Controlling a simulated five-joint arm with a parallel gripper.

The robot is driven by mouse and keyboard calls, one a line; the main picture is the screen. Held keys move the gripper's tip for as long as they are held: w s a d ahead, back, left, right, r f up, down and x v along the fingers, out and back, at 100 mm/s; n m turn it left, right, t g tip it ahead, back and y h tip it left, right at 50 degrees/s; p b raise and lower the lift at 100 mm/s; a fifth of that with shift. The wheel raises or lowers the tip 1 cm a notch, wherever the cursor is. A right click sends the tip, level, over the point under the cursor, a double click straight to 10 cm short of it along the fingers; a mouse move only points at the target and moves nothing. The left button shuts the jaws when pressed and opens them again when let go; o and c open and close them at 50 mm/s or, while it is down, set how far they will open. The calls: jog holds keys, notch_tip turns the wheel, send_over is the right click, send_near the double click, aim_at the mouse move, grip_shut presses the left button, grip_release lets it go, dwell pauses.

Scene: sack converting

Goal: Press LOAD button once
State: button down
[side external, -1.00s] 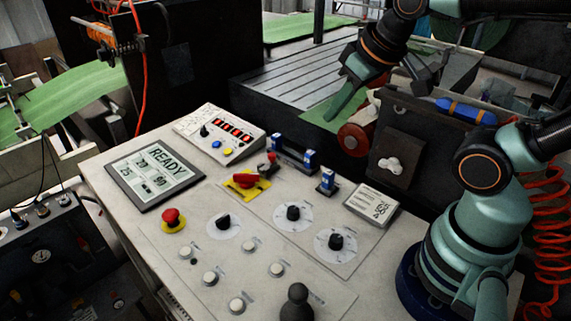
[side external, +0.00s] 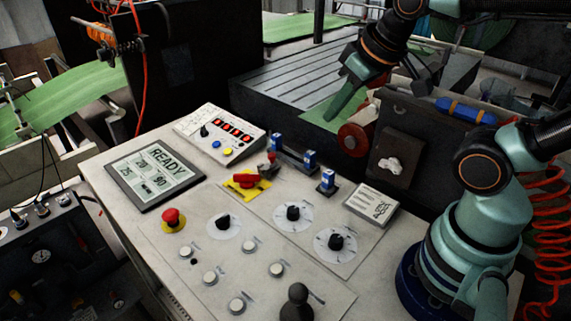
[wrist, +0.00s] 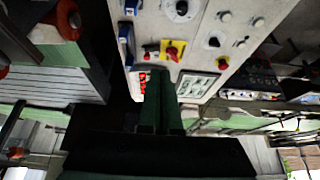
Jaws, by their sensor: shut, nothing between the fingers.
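Several round white push buttons sit on the sloped light panel, among them a left one (side external: 210,277), a front one (side external: 237,305), an upper one (side external: 249,246) and a right one (side external: 276,269). Their labels are too small to read, so I cannot tell which is LOAD. My gripper (side external: 337,112) is shut and empty, high beyond the panel's far edge and apart from every button. In the wrist view, my gripper's green fingers (wrist: 160,72) are together, and the panel with its controls shows beyond them.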

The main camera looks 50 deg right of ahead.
jog(key=n+g+h, duration=0.4)
jog(key=n+g, duration=0.8)
jog(key=n, duration=0.5)
send_over(273, 269)
notch_tip(273, 269, down, 14)
jog(key=shift+f, duration=4.35)
jog(key=shift+f, duration=0.1)
jog(key=shift+f, duration=0.3)
